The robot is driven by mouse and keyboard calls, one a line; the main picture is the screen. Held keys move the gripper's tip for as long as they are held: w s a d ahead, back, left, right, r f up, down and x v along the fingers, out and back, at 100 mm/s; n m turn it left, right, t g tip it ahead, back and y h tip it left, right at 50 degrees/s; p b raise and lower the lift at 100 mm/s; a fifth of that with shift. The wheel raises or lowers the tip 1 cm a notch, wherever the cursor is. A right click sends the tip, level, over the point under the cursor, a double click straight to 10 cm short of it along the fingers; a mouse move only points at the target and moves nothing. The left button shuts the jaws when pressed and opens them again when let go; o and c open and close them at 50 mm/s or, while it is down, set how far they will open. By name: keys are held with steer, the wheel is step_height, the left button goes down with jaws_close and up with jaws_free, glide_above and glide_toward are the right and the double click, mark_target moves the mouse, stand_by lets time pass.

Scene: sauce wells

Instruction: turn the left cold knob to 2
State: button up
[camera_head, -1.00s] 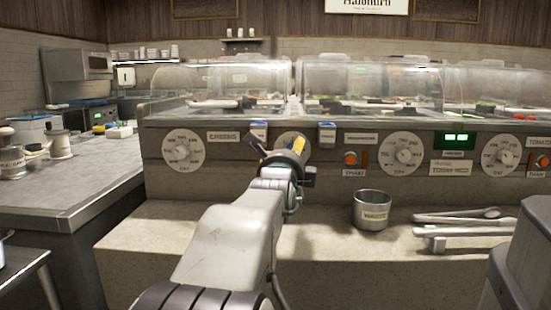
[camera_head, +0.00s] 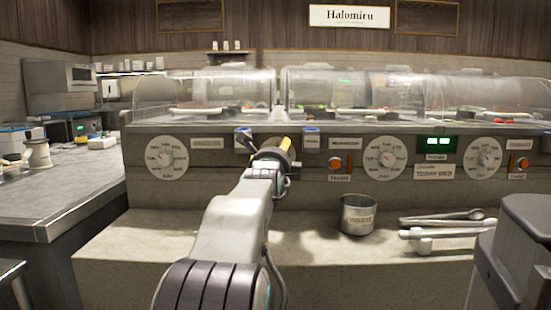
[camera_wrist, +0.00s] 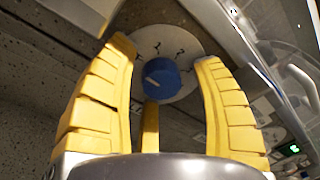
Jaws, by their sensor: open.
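A blue knob (camera_wrist: 158,78) with a pale pointer mark sits on a round white dial (camera_wrist: 185,45) in the wrist view. My gripper (camera_wrist: 165,55) is open, its yellow fingers on either side of the knob in the picture. I see no clear contact, and the gap in depth is hard to judge. In the head view, my gripper (camera_head: 281,145) is in front of the dial (camera_head: 291,152) between the leftmost dial and the orange button, hiding most of it and its knob. The dial's markings are too small to read.
A leftmost dial (camera_head: 166,157) and further dials (camera_head: 386,158) line the front panel. An orange button (camera_head: 336,163) is right of my gripper. Clear covers (camera_head: 350,90) top the counter.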

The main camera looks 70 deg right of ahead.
steer(key=shift+o, duration=0.3)
steer(key=shift+r, duration=0.15)
steer(key=c, duration=1.3)
steer(key=shift+o, duration=0.2)
